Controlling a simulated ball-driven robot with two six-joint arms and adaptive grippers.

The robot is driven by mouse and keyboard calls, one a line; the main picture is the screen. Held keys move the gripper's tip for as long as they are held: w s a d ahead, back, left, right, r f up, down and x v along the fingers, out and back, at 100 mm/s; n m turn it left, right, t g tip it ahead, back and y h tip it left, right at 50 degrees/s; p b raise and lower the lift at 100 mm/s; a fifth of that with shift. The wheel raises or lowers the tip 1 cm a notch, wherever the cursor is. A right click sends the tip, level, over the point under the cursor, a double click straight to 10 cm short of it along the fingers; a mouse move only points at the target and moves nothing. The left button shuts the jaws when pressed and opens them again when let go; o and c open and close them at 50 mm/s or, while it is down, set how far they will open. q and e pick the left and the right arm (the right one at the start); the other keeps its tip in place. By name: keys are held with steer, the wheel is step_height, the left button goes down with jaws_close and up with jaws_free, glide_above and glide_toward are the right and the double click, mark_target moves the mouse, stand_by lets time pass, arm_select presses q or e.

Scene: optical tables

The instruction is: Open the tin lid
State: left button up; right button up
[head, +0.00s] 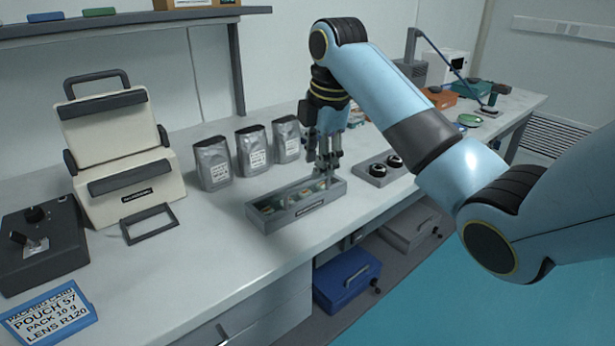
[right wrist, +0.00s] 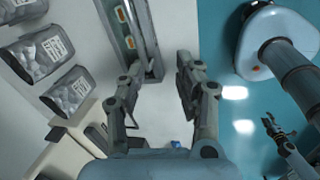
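A long grey box (head: 283,222) with a label on its front stands near the table's front edge in the head view, with small coloured pieces in a row inside. I cannot tell whether a clear lid covers it. The same box (right wrist: 152,40) shows at the top of the right wrist view. My right gripper (head: 327,172) points down at the box's right end, its fingertips close to the rim; contact is unclear. A dark gripper (right wrist: 278,132), apparently my left, hangs over the blue floor, too small to read.
Several silver pouches (head: 254,151) stand behind the box. A cream machine (head: 118,150) and a dark control box (head: 42,250) are at left. A grey block with two black knobs (head: 376,173) is right of the box. A blue case (head: 345,280) sits below the table.

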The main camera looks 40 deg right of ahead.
mark_target(307, 183)
step_height(307, 183, up, 3)
steer(key=w+d+n, duration=0.1)
steer(key=w+n, duration=0.1)
steer(key=w, duration=0.1)
steer(key=x, duration=1)
steer(key=shift+s+f, duration=0.15)
steer(key=shift+f, duration=0.05)
jaws_close()
